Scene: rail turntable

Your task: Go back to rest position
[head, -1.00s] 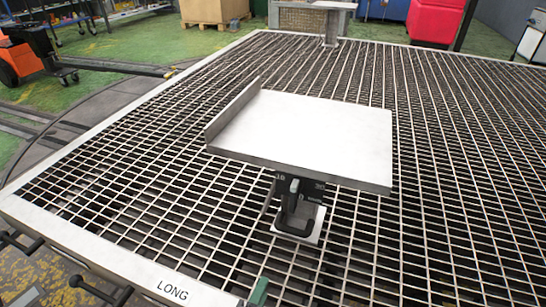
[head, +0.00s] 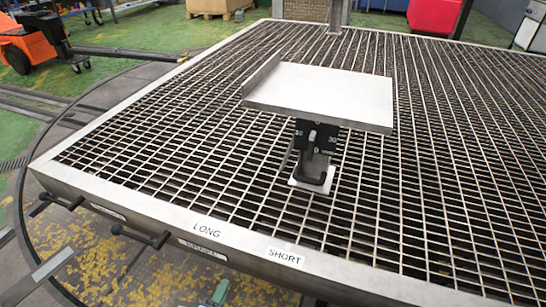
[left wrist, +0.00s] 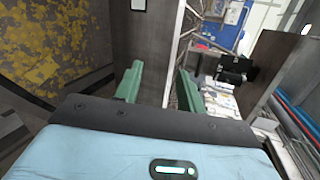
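My left gripper (left wrist: 158,76) shows in the left wrist view with its two green fingers apart and nothing between them. In the head view only a small green piece of my left gripper (head: 221,291) shows at the bottom edge, in front of the platform's near side. My right gripper is not in view.
A large grating platform (head: 160,212) with a pale rim marked LONG and SHORT fills the head view. A tilted metal plate (head: 325,92) stands on a post on it. Black handles (head: 140,237) stick out from the near side. An orange machine (head: 27,45) stands at the far left.

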